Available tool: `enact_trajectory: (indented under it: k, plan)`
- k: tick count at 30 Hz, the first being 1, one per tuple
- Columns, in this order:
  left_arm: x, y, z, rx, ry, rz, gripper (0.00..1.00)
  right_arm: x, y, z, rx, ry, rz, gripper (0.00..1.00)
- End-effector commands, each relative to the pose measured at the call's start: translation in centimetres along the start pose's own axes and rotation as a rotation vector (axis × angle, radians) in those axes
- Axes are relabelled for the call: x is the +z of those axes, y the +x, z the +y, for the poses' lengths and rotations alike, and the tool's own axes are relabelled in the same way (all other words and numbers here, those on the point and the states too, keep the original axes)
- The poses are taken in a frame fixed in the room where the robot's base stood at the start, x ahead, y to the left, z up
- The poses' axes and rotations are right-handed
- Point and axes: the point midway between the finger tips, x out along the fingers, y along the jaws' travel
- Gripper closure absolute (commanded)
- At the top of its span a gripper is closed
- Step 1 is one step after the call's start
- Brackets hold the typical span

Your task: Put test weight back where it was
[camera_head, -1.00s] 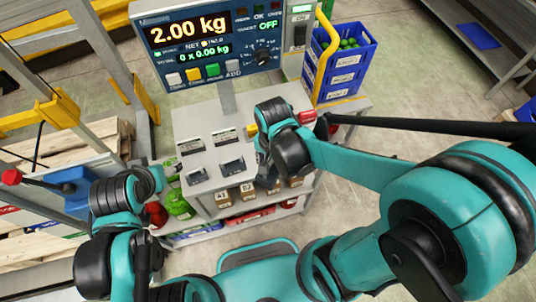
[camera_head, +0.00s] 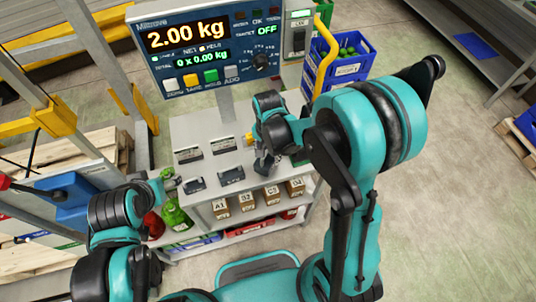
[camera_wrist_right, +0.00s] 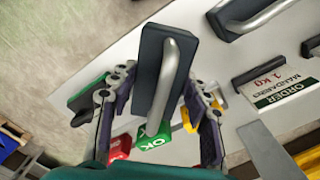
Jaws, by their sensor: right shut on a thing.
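My right gripper (camera_head: 264,162) is over the right part of the cart's top (camera_head: 210,133). In the wrist view, my right gripper (camera_wrist_right: 160,105) is shut on a dark block with a pale metal handle, the test weight (camera_wrist_right: 150,55). Its underside is hidden, so I cannot tell whether it touches the top. Two similar dark weights (camera_head: 195,184) (camera_head: 232,175) stand at the front edge of the top; a handled block (camera_wrist_right: 250,14) also shows in the wrist view. My left gripper (camera_head: 170,184) is by the cart's left side, its jaws too small to read.
The scale display (camera_head: 208,48) reads 2.00 kg behind the cart. A green OK pad (camera_wrist_right: 152,138) and a red pad (camera_wrist_right: 120,147) lie near the held weight. An order card (camera_wrist_right: 277,86) stands beside it. Small labelled boxes (camera_head: 246,195) fill the shelf below. A blue crate (camera_head: 342,60) stands behind right.

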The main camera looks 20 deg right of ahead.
Motion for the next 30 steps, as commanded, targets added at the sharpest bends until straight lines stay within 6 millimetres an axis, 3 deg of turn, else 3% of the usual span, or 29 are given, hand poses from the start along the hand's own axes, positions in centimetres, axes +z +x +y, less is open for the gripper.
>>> enact_trajectory:
  k: [7, 20, 21, 22, 30]
  plan:
    - [0.6, 0.8, 0.0, 0.000, 0.000, 0.000, 0.32, 0.0, 3.0, 0.0, 0.000, 0.000, 0.000, 1.00]
    - [0.7, 1.0, 0.0, 0.000, 0.000, 0.000, 0.32, 0.0, 3.4, 0.0, 0.000, 0.000, 0.000, 1.00]
    - [0.7, 0.9, 0.0, 0.000, 0.000, 0.000, 0.32, 0.0, 3.4, 0.0, 0.000, 0.000, 0.000, 0.42]
    - [0.7, 0.9, 0.0, 0.000, 0.000, 0.000, 0.32, 0.0, 3.4, 0.0, 0.000, 0.000, 0.000, 0.34]
    - [0.7, 0.9, 0.0, 0.000, 0.000, 0.000, 0.32, 0.0, 3.4, 0.0, 0.000, 0.000, 0.000, 0.32]
